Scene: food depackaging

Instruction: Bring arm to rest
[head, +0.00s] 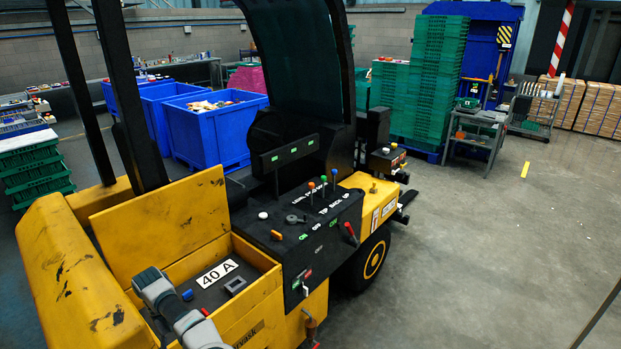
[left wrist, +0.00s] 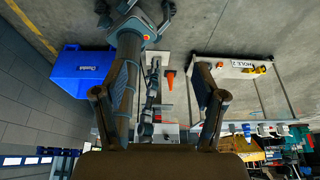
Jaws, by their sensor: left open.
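My left gripper (left wrist: 165,68) shows in the left wrist view, with its two dark fingers spread wide apart and nothing between them. Behind the fingers are grey arm links that look like mine. In the head view a grey arm link of mine (head: 178,308) lies over the yellow forklift's open compartment at the lower left; no gripper fingers show there. Whether the link touches the forklift cannot be told. My right gripper is not in view.
The yellow forklift (head: 198,215) with a black control panel (head: 318,225) fills the near left of the head view. Blue bins (head: 208,135) and green crate stacks (head: 433,85) stand behind. The wrist view shows an orange cone (left wrist: 169,79) and a blue bin (left wrist: 82,72).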

